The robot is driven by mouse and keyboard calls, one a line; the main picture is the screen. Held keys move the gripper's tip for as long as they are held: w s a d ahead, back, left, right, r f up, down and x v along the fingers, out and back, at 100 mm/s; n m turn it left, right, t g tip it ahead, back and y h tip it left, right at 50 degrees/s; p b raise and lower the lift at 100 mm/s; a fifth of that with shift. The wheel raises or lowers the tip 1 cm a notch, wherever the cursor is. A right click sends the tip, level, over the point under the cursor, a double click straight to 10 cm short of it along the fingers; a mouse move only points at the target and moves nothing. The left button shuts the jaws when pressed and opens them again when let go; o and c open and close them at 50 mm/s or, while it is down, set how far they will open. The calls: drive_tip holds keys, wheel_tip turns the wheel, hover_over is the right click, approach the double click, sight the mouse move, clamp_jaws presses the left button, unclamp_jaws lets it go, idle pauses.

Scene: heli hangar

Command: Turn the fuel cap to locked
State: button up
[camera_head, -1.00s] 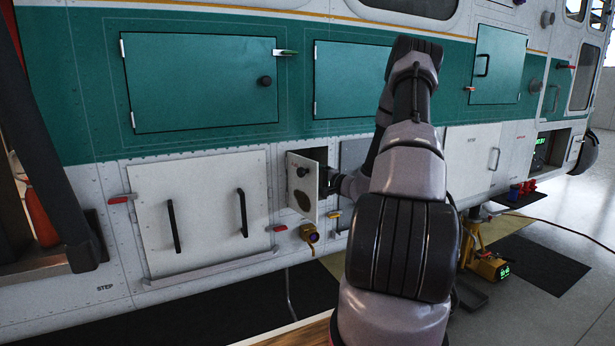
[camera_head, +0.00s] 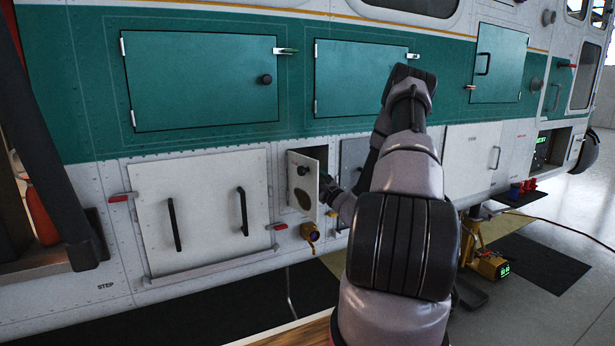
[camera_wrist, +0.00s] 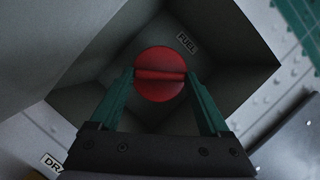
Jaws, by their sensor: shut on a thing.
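The red round fuel cap (camera_wrist: 160,90) shows in the wrist view at the back of a dark square recess, with a "FUEL" label (camera_wrist: 187,43) at its upper right. A raised bar runs across the cap, close to level in that picture. My gripper (camera_wrist: 161,76) has its two green fingers at the two ends of this bar, shut on it. In the head view the small open fuel door (camera_head: 303,184) stands out from the hull, and my wrist reaches in beside it. The cap itself is hidden in the head view.
A yellow fitting (camera_head: 311,234) sits just below the fuel door. A white panel with two black handles (camera_head: 205,210) is to the left. A "DRA..." label (camera_wrist: 54,162) shows partly in the wrist view. Grey recess walls surround my fingers closely.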

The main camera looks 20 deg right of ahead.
drive_tip(key=m+h, duration=0.1)
drive_tip(key=m, duration=0.1)
drive_tip(key=m+t+h, duration=0.1)
drive_tip(key=m, duration=0.2)
drive_tip(key=shift+a+f, duration=0.15)
drive_tip(key=shift+f, duration=0.05)
drive_tip(key=shift+a+m+t+h, duration=0.1)
drive_tip(key=shift+m+t+h, duration=0.15)
drive_tip(key=shift+m+h, duration=0.95)
drive_tip(key=shift+a+m+t+h, duration=0.1)
drive_tip(key=shift+m+t+h, duration=0.3)
drive_tip(key=shift+m, duration=1.4)
drive_tip(key=shift+m+h, duration=0.3)
drive_tip(key=shift+m, duration=0.1)
drive_tip(key=o, duration=1.2)
drive_tip(key=shift+d+n, duration=0.1)
drive_tip(key=shift+n, duration=0.2)
